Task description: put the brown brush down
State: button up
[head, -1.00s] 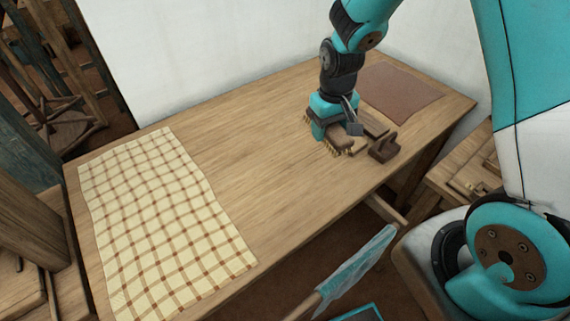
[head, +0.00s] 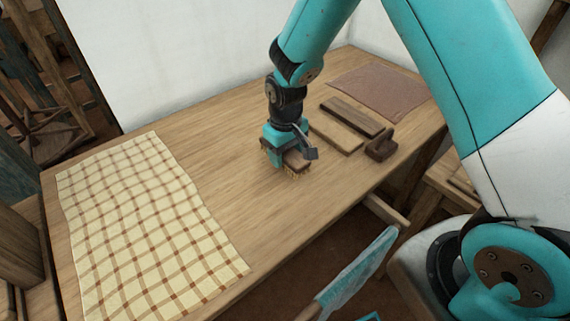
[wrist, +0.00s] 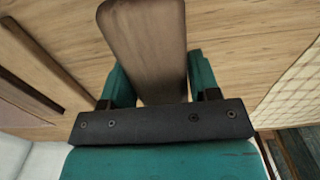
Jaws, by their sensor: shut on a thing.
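My gripper (head: 284,155) is shut on the brown brush (head: 297,161), over the middle of the wooden table (head: 225,140). The brush's bristles point down close to the tabletop; I cannot tell whether they touch it. In the wrist view the brush's brown wooden back (wrist: 147,45) sticks out between the two teal fingers of my gripper (wrist: 150,88). Part of the brush is hidden by the gripper in the head view.
A light board (head: 336,134), a dark board (head: 352,115) and a dark wooden block with a knob (head: 381,146) lie right of my gripper. A brown cloth (head: 380,90) lies at the far right. A checked cloth (head: 145,230) covers the left side. Bare tabletop lies between.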

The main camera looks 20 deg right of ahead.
jog(key=shift+f, duration=2.3)
jog(key=shift+f, duration=0.2)
jog(key=o, duration=1.2)
jog(key=shift+r, duration=0.15)
notch_tip(320, 180, up, 12)
jog(key=shift+f+b, duration=0.1)
jog(key=shift+b, duration=0.25)
jog(key=s+a+r+n+y, duration=0.1)
jog(key=s+r, duration=0.4)
jog(key=s, duration=0.3)
jog(key=s+a+r+n+y, duration=0.1)
jog(key=s+a+r, duration=0.1)
jog(key=s+r, duration=0.4)
jog(key=s+a+r+n+y, duration=0.1)
jog(key=s+a+r+y, duration=0.1)
jog(key=s+r, duration=0.4)
jog(key=shift+s+p, duration=0.4)
jog(key=shift+s, duration=1.8)
